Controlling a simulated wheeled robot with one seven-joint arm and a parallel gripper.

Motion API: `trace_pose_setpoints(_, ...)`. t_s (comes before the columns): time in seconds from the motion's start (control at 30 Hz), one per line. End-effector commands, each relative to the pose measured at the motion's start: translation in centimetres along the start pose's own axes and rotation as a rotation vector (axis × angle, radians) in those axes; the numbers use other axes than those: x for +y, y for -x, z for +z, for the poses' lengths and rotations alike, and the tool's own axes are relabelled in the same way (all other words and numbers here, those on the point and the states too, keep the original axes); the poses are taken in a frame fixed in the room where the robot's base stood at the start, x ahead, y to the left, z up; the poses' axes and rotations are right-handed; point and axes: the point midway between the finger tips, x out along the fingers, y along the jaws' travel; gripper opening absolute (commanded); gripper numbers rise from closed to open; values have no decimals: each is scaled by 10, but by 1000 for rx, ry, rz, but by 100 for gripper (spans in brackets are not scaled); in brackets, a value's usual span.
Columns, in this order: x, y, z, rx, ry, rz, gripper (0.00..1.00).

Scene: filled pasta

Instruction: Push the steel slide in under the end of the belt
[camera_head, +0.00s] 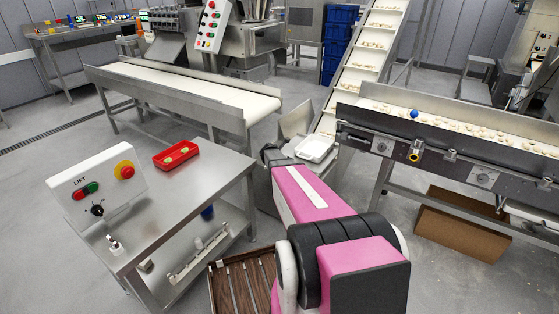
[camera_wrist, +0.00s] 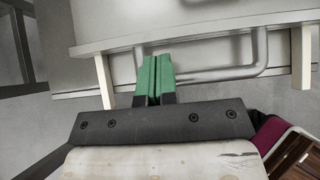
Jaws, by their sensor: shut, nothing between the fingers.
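In the wrist view, the green fingers of my gripper (camera_wrist: 154,78) are shut with nothing between them. They point at the edge of a pale steel panel with a bent tube handle (camera_wrist: 225,73), which I take to be the steel slide (camera_wrist: 190,22). The fingertips are at or just short of its edge; contact is unclear. In the head view, my pink arm hides the gripper and much of the area below the belt's end. The belt (camera_head: 470,132) carries pasta and a blue ball, its left end near the foot of a sloping conveyor (camera_head: 366,62). Sloping steel (camera_head: 297,118) shows there.
A steel table (camera_head: 190,185) with a red tray (camera_head: 176,154) and a lift control box (camera_head: 98,187) stands at left. An empty white belt (camera_head: 190,90) lies behind it. A brown box (camera_head: 462,225) is under the pasta belt. Pale posts (camera_wrist: 301,58) flank the fingers.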

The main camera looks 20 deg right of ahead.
Motion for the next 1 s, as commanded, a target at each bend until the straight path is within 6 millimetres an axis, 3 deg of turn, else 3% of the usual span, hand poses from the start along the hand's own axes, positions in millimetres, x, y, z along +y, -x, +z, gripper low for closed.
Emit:
trace_pose_setpoints(0.03,1,-10,0,1,0,-1,0)
trace_pose_setpoints(0.2,0,-22,0,1,-1,-1,0)
trace_pose_setpoints(0.67,0,-26,3,0,-1,-1,0)
trace_pose_setpoints(0.87,2,-44,20,0,-3,0,0)
trace_pose_setpoints(1.0,2,-67,43,-1,-3,-1,0)
